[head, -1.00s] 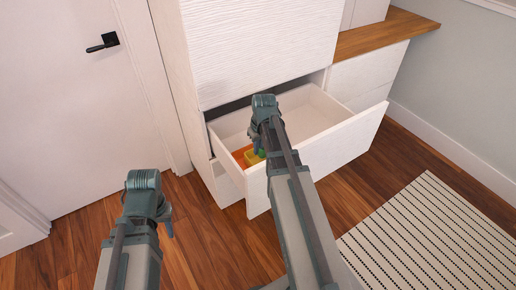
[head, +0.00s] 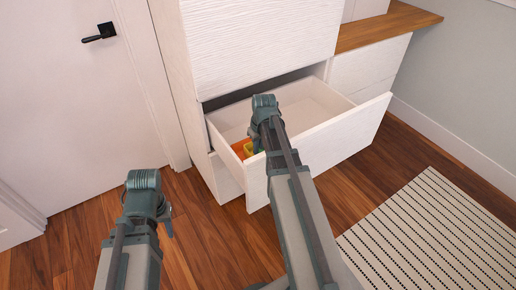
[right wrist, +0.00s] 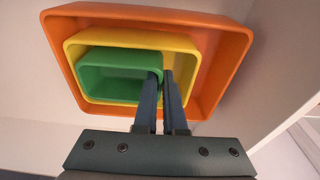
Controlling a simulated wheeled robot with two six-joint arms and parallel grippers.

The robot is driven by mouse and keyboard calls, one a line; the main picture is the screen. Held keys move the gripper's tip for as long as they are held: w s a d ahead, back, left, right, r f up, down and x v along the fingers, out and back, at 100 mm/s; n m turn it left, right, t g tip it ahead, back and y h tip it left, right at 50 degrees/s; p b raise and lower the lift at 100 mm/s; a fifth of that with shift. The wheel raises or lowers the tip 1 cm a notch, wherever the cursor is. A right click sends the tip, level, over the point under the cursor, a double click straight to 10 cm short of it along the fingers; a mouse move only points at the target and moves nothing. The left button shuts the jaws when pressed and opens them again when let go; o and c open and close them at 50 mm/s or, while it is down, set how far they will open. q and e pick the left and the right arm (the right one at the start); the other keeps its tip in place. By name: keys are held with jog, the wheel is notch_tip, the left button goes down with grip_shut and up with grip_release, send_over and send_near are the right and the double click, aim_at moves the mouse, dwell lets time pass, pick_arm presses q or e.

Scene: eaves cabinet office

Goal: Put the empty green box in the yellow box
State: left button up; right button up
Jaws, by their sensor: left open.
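The green box (right wrist: 118,75) is empty and sits within the outline of the yellow box (right wrist: 185,55), towards its left side. I cannot tell whether its base rests on the yellow box's floor. The yellow box, also in the head view (head: 249,149), is inside a larger orange box. My right gripper (right wrist: 162,78) has one finger inside the green box and one outside, closed on its right wall. In the head view its arm covers most of the boxes. My left gripper (head: 168,226) is open and empty, above the floor at the left.
The orange box (right wrist: 225,65) lies in the left front of an open white drawer (head: 335,138). The drawer's right part is empty. A white cabinet (head: 262,45) rises above it. A door (head: 75,110) is at the left, and a striped rug (head: 430,235) lies at right.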

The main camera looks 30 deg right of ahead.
jog(key=o, duration=0.4)
jog(key=shift+o, duration=0.2)
notch_tip(320, 180, up, 14)
jog(key=s+p, duration=0.2)
jog(key=p, duration=1.1)
jog(key=shift+f+p, duration=0.15)
jog(key=shift+p, duration=0.2)
